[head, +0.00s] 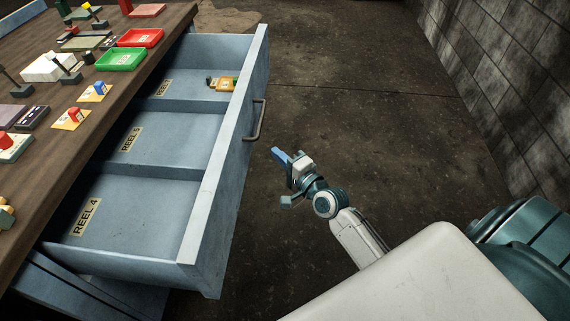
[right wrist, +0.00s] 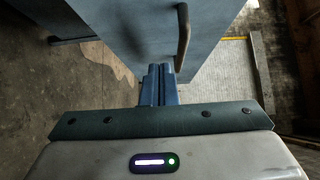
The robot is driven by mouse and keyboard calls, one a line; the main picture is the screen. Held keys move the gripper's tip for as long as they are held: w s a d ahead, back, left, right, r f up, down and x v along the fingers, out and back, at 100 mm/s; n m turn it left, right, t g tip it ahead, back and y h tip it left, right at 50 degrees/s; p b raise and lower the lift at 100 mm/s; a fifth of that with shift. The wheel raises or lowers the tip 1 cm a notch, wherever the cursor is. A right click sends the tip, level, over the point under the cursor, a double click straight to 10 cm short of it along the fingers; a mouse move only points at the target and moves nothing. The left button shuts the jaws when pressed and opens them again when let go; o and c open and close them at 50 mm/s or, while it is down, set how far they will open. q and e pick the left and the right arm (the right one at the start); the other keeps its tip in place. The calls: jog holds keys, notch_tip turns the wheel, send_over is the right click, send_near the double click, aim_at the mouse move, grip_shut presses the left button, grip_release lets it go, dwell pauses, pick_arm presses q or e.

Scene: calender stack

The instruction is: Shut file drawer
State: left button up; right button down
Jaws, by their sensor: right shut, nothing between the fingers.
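The blue file drawer (head: 222,179) stands pulled out from under the wooden desk in the head view. It has three compartments; labels reading REEL 4 and REEL 5 show in two of them. A dark bar handle (head: 257,120) is on its front panel. My right gripper (head: 280,156) is shut and empty, to the right of the drawer front and a little below the handle in the picture. In the right wrist view the shut fingers (right wrist: 159,84) point toward the drawer front (right wrist: 135,35), with the handle (right wrist: 183,35) just beyond them. My left gripper is out of view.
A small orange item (head: 222,84) lies in the far compartment. The desktop (head: 85,140) holds a red tray (head: 140,38), a green tray (head: 121,59) and several small blocks and stamps. Bare floor (head: 370,130) lies right of the drawer, up to a block wall (head: 510,80).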

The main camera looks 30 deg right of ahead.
aim_at(247, 135)
jog(key=w+a, duration=0.1)
jog(key=w, duration=0.1)
jog(key=w+a, duration=0.1)
jog(key=w, duration=0.1)
jog(key=w+a, duration=0.1)
jog(key=w, duration=0.1)
jog(key=shift+a, duration=0.15)
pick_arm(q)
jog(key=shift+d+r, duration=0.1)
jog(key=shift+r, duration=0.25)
pick_arm(e)
jog(key=shift+w+a, duration=0.35)
jog(key=shift+a, duration=0.1)
jog(key=shift+w, duration=0.1)
